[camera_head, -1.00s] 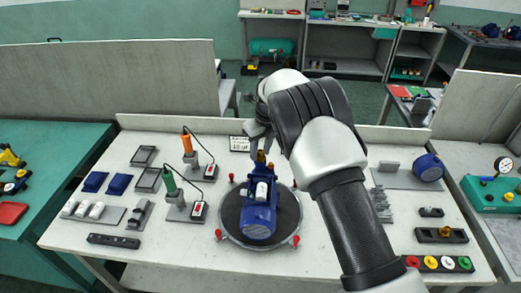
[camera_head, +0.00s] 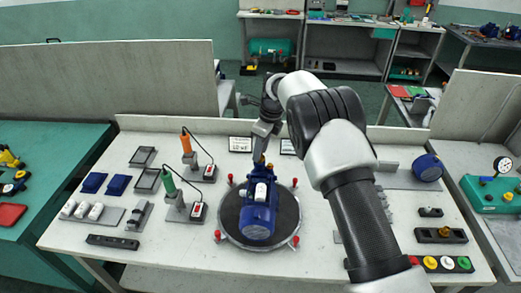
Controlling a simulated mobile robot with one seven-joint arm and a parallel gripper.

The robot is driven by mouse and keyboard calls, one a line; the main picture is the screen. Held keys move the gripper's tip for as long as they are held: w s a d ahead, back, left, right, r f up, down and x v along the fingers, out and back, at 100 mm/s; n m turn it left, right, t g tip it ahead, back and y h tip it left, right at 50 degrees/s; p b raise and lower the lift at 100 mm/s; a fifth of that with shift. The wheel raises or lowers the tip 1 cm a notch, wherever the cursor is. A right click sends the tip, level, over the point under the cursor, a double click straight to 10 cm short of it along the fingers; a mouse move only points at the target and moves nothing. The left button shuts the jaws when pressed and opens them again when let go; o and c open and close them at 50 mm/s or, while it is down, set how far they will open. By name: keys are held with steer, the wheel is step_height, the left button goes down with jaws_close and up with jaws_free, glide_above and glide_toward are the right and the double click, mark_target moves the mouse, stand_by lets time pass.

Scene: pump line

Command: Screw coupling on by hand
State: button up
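A blue pump (camera_head: 258,216) lies on the dark round turntable (camera_head: 287,219), with its far end pointing away from me. My gripper (camera_head: 259,157) points down at the pump's far end, close to it or touching it. The fingers are small and dark here, so I cannot tell whether they are open or shut. The coupling cannot be made out clearly; the fingers may cover it.
Orange-handled (camera_head: 186,143) and green-handled (camera_head: 169,181) corded tools stand left of the turntable. A blue motor (camera_head: 428,167) and a block with coloured buttons (camera_head: 440,264) are on the right. The front table strip is mostly clear.

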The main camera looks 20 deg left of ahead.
steer(key=shift+n, duration=0.6)
steer(key=shift+w+n+g, duration=0.1)
steer(key=shift+n+g, duration=0.4)
steer(key=shift+n, duration=1.2)
steer(key=n, duration=0.3)
steer(key=shift+w+g+h, duration=0.1)
steer(key=shift+g+h, duration=0.2)
